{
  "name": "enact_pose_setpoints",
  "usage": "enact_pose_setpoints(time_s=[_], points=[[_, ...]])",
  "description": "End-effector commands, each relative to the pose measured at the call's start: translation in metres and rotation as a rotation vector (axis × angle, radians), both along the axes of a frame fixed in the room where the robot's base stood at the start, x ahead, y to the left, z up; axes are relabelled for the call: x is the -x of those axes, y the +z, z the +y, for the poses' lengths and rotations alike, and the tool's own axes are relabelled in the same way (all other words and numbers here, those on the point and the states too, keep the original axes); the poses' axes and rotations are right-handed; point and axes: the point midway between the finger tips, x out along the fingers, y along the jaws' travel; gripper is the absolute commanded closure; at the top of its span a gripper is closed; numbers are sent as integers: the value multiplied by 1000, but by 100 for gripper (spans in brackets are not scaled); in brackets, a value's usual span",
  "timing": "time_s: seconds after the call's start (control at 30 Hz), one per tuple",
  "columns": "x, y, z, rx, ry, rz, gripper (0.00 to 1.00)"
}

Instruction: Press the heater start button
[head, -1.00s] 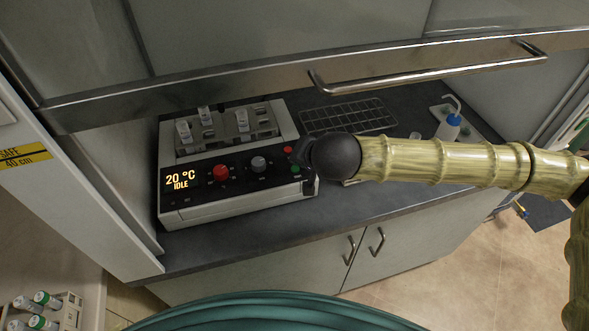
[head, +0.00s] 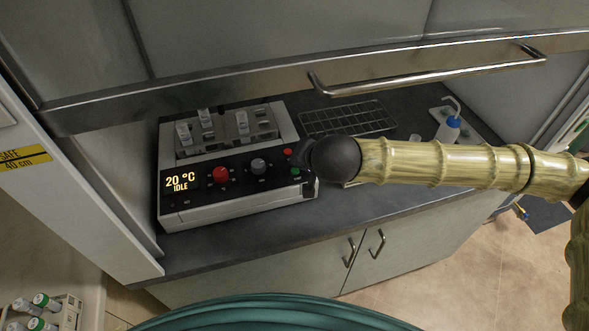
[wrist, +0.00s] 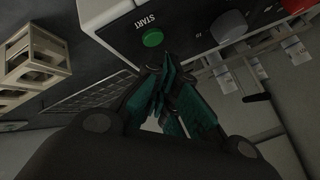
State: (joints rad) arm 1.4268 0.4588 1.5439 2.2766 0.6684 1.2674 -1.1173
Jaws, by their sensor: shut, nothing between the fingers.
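The heater (head: 235,209) is a white box with a black front panel, standing on the dark counter. Its display (head: 180,182) reads 20 °C and IDLE. The green start button (head: 295,171) is at the panel's right end; in the wrist view the green button (wrist: 152,38) sits beside the word START. My gripper (wrist: 172,72) is shut and empty, with its teal fingertips close to the button. They appear apart from it, though the exact gap cannot be told. In the head view my dark wrist hides most of the gripper, just right of the panel.
A red knob (head: 221,174), a grey knob (head: 258,164) and a small red button (head: 288,152) share the panel. Capped vials (head: 205,119) stand in the heater's top. A wire rack (head: 350,119) and a wash bottle (head: 448,130) are at the right. A raised sash with a handle (head: 430,70) hangs above.

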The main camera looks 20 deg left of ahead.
Motion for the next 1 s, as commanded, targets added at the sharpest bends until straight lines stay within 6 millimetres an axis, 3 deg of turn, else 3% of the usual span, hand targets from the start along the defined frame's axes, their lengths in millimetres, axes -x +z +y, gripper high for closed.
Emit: enact_pose_setpoints(time_s=[1.0], points=[[-1,-9,0,0,0,0,100]])
